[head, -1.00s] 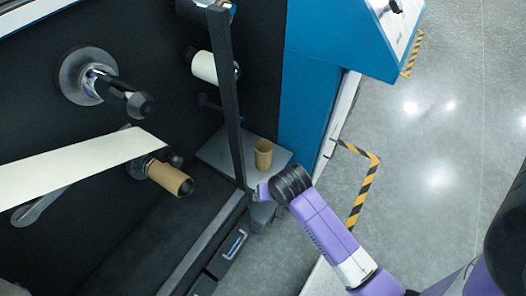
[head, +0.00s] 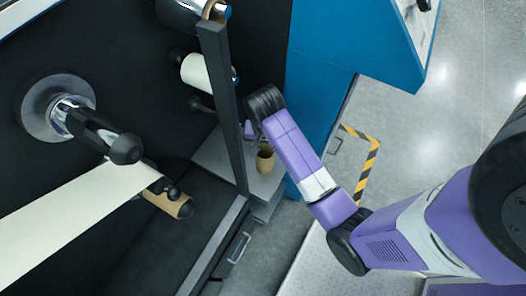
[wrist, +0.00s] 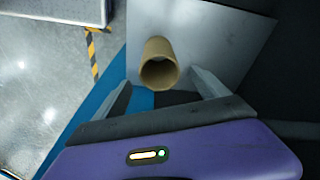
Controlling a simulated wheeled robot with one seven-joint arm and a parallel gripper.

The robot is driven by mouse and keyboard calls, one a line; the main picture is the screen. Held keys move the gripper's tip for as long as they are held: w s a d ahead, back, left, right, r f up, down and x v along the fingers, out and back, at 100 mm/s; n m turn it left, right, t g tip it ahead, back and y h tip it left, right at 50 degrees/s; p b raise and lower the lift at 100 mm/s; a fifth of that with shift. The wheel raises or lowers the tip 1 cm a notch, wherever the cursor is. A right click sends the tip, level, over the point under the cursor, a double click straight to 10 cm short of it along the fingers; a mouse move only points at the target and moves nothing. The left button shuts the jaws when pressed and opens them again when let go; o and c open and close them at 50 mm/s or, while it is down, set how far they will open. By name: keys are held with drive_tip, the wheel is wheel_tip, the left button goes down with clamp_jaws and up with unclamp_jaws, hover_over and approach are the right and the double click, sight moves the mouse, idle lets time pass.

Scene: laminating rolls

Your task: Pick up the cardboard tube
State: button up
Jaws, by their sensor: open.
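The cardboard tube (head: 265,158) is a short, hollow brown cylinder standing upright on a grey shelf (head: 211,155) beside the machine in the head view. In the wrist view the tube (wrist: 159,64) shows its open end toward the camera, above and between my fingers. My gripper (wrist: 162,92) is open and empty, with one finger on each side below the tube and not touching it.
A dark upright post (head: 224,105) stands just left of my wrist. A blue cabinet (head: 330,60) is to the right of the shelf. Another brown core (head: 168,199) sits on a spindle at the left, beside a white web (head: 75,222). A white roll (head: 196,71) is mounted behind the post.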

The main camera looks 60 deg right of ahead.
sight(265, 150)
drive_tip(key=shift+w+d+f, duration=0.1)
drive_tip(key=shift+f, duration=1.8)
drive_tip(key=shift+d+f, duration=0.1)
drive_tip(key=shift+f, duration=1.8)
drive_tip(key=c, duration=1.5)
drive_tip(key=shift+o, duration=0.2)
drive_tip(key=shift+r, duration=0.15)
drive_tip(key=shift+r, duration=0.6)
wheel_tip(265, 150, up, 2)
drive_tip(key=shift+w+r, duration=0.1)
drive_tip(key=s+d+b, duration=0.1)
drive_tip(key=s, duration=1.7)
